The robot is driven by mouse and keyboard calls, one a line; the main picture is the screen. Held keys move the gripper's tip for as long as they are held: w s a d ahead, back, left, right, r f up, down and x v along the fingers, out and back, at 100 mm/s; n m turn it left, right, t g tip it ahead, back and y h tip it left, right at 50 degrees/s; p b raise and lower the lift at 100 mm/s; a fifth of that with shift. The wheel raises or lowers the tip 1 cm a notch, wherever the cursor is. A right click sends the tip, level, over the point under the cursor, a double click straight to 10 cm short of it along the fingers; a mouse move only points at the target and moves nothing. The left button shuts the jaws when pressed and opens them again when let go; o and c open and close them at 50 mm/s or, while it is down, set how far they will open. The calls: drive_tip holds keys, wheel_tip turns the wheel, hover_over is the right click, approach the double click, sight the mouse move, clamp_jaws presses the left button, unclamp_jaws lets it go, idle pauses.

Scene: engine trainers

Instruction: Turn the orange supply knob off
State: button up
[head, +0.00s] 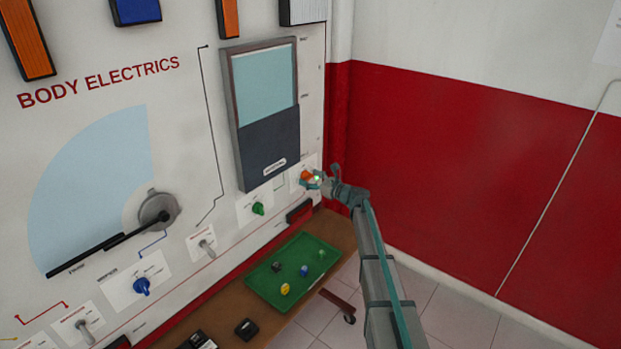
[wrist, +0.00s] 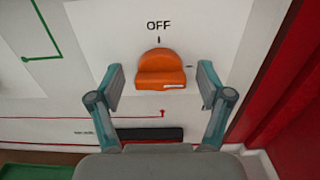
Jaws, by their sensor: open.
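The orange supply knob (wrist: 160,68) is on a white plate on the panel, below the word OFF and its tick mark. Its raised grip bar lies roughly level across the picture, with a small white mark at its right end. A second tick shows to the knob's right. My gripper (wrist: 161,80) is open, with one finger on each side of the knob and a gap to both. In the head view the orange knob (head: 305,175) is partly hidden by my gripper (head: 317,181), at the panel's lower right.
A green knob (head: 258,208) and a blue knob (head: 142,286) are on the panel to the left. A green tray (head: 262,281) with small parts lies on the bench below. The red and white wall (head: 440,160) stands close on the right.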

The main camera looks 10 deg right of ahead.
drive_tip(key=c, duration=1.2)
drive_tip(key=shift+o, duration=0.2)
drive_tip(key=shift+f+n+b, duration=0.2)
drive_tip(key=shift+n+b, duration=0.1)
drive_tip(key=shift+b, duration=0.6)
drive_tip(key=n+b, duration=0.8)
drive_tip(key=b, duration=0.6)
drive_tip(key=n+b, duration=0.9)
drive_tip(key=b, duration=0.4)
drive_tip(key=shift+s+a+f+b, duration=0.15)
drive_tip(key=shift+s+b, duration=0.05)
drive_tip(key=shift+b, duration=0.15)
drive_tip(key=shift+n, duration=0.3)
